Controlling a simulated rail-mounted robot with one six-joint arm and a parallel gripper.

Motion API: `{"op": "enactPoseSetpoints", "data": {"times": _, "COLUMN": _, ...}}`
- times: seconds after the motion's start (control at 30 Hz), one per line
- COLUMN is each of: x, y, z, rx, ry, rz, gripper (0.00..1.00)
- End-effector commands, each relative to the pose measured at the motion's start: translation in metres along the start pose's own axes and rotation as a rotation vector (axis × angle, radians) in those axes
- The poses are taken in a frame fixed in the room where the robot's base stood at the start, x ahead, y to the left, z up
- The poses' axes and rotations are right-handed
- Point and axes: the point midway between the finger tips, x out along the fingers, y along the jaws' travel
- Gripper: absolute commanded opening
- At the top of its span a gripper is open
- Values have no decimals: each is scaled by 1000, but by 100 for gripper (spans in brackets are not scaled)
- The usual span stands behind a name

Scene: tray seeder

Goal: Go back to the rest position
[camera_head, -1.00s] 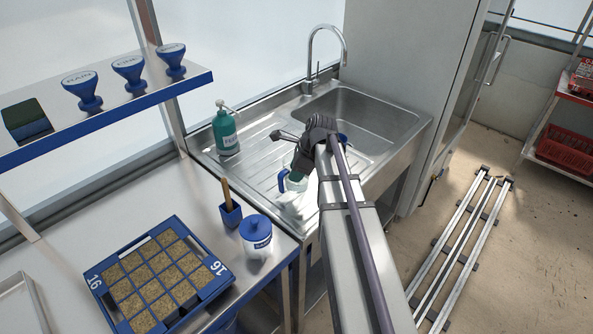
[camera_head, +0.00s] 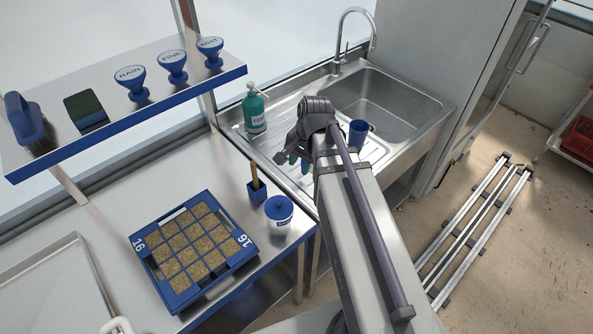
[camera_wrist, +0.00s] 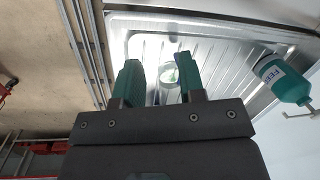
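My gripper (camera_head: 297,159) is over the ribbed drainboard of the sink in the head view, with its wrist bent down to the left. In the wrist view, the two teal fingers of my gripper (camera_wrist: 160,80) are spread apart with nothing clamped between them. A pale round vessel (camera_wrist: 169,72) with some green in it shows beyond the fingers, on the drainboard. My arm hides that spot in the head view.
A teal pump bottle (camera_head: 254,110) stands left of my gripper. A blue cup (camera_head: 358,133) is by the basin (camera_head: 385,112).

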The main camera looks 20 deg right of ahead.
Motion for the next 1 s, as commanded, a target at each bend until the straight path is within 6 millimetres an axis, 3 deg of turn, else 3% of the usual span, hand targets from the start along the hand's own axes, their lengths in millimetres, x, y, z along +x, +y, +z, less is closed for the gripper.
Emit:
{"op": "enactPoseSetpoints", "data": {"times": 0.03, "x": 3, "y": 3, "z": 35, "rx": -236, "ry": 8, "rz": 45, "gripper": 37}}
{"op": "enactPoseSetpoints", "data": {"times": 0.1, "x": 6, "y": 5, "z": 65, "rx": -552, "ry": 12, "rz": 106, "gripper": 37}}
{"op": "enactPoseSetpoints", "data": {"times": 0.23, "x": 8, "y": 8, "z": 90, "rx": -873, "ry": 5, "rz": 171, "gripper": 37}}
{"op": "enactPoseSetpoints", "data": {"times": 0.47, "x": 8, "y": 8, "z": 91, "rx": -915, "ry": 3, "rz": 179, "gripper": 37}}
{"op": "enactPoseSetpoints", "data": {"times": 0.57, "x": 24, "y": 10, "z": 89, "rx": -913, "ry": 3, "rz": 178, "gripper": 37}}
{"op": "enactPoseSetpoints", "data": {"times": 1.0, "x": 19, "y": 9, "z": 89, "rx": -910, "ry": 3, "rz": 176, "gripper": 37}}
